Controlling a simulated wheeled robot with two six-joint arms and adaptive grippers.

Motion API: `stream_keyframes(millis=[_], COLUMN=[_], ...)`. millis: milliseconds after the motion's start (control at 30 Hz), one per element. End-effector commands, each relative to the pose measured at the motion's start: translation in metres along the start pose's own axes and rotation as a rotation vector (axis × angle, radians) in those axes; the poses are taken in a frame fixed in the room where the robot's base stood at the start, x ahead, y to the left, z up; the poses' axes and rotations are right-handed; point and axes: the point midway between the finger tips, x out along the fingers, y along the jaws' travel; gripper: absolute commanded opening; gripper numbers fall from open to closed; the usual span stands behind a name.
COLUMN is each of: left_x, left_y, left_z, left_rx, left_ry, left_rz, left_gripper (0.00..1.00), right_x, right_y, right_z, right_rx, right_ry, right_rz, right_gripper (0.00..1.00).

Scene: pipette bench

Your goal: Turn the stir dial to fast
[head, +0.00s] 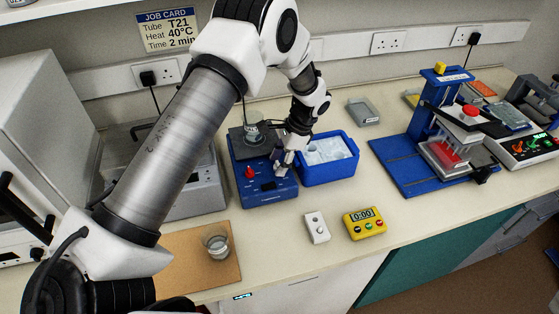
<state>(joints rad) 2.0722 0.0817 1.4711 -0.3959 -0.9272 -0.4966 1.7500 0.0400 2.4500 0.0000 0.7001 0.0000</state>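The blue stirrer hotplate (262,193) stands on the bench in the middle of the head view. A small beaker (252,130) sits on its dark top plate. A red dial (249,173) shows on the left of its front panel, with a small display to its right. My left gripper (281,168) reaches down at the right part of the front panel, with its fingertips at or very near a small knob there. The gripper mostly hides that knob, so its setting and any contact cannot be read. The finger gap is too small to judge. My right gripper is not in view.
A blue tub of ice (328,158) stands close to the right of the hotplate. A grey instrument (195,190) stands to its left. A glass beaker (216,244) rests on a brown board. A white remote-like box (316,228) and yellow timer (365,223) lie in front.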

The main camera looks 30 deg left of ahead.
Motion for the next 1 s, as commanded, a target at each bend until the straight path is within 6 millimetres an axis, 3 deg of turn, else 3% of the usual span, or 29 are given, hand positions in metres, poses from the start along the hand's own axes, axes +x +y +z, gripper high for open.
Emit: stream_keyframes(millis=[233,500,633,767,1000], left_x=[-0.018,-0.086,-0.11,-0.12,-0.12], left_y=[-0.001,-0.001,-0.001,0.0,0.0], left_z=[-0.001,-0.001,-0.001,-0.001,-0.001], left_rx=[-0.001,-0.001,0.0,0.0,0.0], left_ry=[0.003,0.003,0.001,0.0,-0.001], left_rz=[-0.004,-0.004,-0.002,0.0,0.0], left_gripper=[0.51,0.51,0.51,0.51,0.51], right_x=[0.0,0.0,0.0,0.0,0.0], right_y=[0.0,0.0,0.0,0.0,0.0], right_z=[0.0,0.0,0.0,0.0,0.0], right_rx=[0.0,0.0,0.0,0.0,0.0], right_ry=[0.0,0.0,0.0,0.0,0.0], right_rz=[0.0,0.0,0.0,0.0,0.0], right_gripper=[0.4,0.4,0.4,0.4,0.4])
